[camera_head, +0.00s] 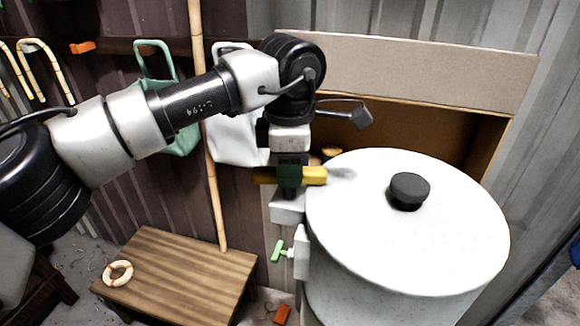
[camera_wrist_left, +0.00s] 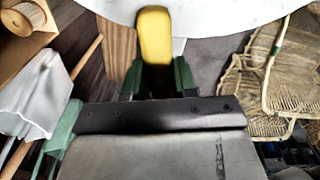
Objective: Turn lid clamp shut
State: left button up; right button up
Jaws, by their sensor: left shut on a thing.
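A white drum (camera_head: 400,300) with a round white lid (camera_head: 440,240) and a black knob (camera_head: 409,190) stands at the right in the head view. A yellow clamp handle (camera_head: 316,176) lies at the lid's left rim, pointing sideways. My left gripper (camera_head: 290,180) comes down from above with its dark green fingers shut on the yellow handle. In the left wrist view the yellow handle (camera_wrist_left: 155,36) stands between the two green fingers (camera_wrist_left: 157,76), beside the white lid edge (camera_wrist_left: 220,12). The fingers hide part of the handle. My right gripper is not in view.
A green-handled valve (camera_head: 282,250) sticks out on the drum's left side. A cardboard-coloured box (camera_head: 420,72) stands behind the drum. A bamboo pole (camera_head: 212,190) stands upright behind my arm.

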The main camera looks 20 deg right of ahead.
pick_arm(q)
jog(key=shift+r+m, duration=0.15)
jog(key=shift+m, duration=1.45)
jog(key=o, duration=0.9)
notch_tip(320, 180, up, 11)
jog(key=shift+f+b, duration=0.15)
jog(key=shift+b, duration=0.35)
